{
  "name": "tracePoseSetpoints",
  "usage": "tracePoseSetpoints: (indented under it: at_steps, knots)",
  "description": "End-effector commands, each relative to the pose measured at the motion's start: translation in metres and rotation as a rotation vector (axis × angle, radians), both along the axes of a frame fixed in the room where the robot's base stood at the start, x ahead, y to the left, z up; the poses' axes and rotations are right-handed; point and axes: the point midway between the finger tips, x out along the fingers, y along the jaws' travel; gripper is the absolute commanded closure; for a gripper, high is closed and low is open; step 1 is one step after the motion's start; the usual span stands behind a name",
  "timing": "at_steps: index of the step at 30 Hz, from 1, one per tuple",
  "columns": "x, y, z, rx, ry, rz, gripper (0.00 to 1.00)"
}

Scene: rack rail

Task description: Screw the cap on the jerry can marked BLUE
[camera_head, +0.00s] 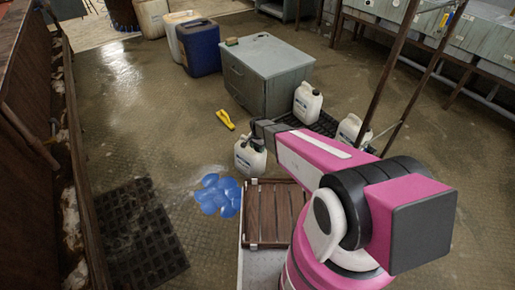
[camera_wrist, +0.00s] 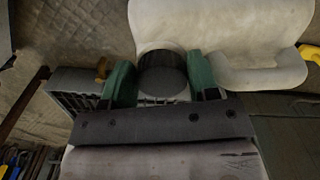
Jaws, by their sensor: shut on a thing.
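A white jerry can (camera_head: 250,160) with a dark label stands near the blue spill in the head view; its marking is too small to read. My gripper (camera_head: 257,135) is at its top. In the wrist view my gripper's two green fingers (camera_wrist: 162,82) are shut on a dark round cap (camera_wrist: 162,76). The white can body (camera_wrist: 225,30) fills the top of that view, right behind the cap. I cannot tell whether the cap sits on the can's neck. Two more white jerry cans (camera_head: 307,103) (camera_head: 349,130) stand to the right, their markings unreadable.
A grey cabinet (camera_head: 268,75) stands behind the cans. A black grate (camera_head: 140,232) lies at left. A blue container (camera_head: 198,48) is farther back. Diagonal metal posts (camera_head: 389,75) rise at right.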

Motion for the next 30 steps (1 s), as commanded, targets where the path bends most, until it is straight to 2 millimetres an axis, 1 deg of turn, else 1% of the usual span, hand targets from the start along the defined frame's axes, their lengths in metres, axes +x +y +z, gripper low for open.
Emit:
tracePoseSetpoints:
  at_steps: [30]
  knots:
    - [0.0006,-0.0013,-0.0021,-0.003,-0.001,-1.142,0.76]
